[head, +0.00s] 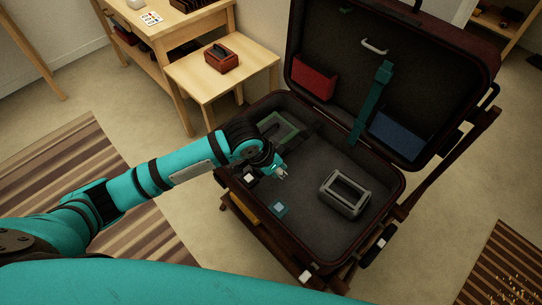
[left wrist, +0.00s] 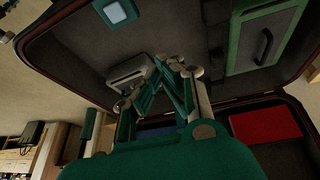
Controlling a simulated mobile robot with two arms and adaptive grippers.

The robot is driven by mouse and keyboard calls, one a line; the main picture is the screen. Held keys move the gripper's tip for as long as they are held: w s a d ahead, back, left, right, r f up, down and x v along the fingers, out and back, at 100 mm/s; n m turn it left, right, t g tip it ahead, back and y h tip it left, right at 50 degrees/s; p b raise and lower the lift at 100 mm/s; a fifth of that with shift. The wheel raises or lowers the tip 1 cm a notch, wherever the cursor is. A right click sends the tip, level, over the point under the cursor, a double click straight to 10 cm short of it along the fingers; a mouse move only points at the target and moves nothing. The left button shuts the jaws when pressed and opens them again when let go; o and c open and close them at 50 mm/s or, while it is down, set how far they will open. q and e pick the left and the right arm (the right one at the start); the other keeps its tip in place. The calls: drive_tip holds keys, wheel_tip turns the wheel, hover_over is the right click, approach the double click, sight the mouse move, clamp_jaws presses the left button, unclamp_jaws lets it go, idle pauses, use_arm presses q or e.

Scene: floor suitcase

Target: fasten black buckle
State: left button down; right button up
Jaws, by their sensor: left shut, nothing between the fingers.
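An open dark red suitcase (head: 398,190) stands on a wooden rack, its lid raised at the back. My left gripper (head: 281,173) is over the left-middle of its base, shut and empty. In the left wrist view my gripper's fingers (left wrist: 174,64) come together with nothing between them. I cannot clearly pick out a black buckle; dark strap-like parts near my left wrist are too small and dark to tell. A teal strap (head: 366,105) hangs from the lid towards the base. My right gripper is not in view.
The base holds a grey open frame (head: 345,193), a light blue square piece (head: 278,208) and a green-edged case (head: 283,124). The lid has a red pocket (head: 314,80) and a blue pocket (head: 397,134). A wooden table (head: 190,75) stands behind on the left.

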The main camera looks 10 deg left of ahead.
use_arm(q)
drive_tip(key=r+n+y, duration=0.1)
hover_over(258, 172)
drive_tip(key=w+d, duration=0.1)
drive_tip(key=w, duration=0.1)
drive_tip(key=shift+y, duration=0.3)
drive_tip(key=x, duration=0.5)
drive_tip(key=b+x, duration=0.1)
drive_tip(key=x, duration=0.3)
drive_tip(key=shift+w+d+f, duration=0.2)
drive_tip(key=shift+w+f, duration=0.1)
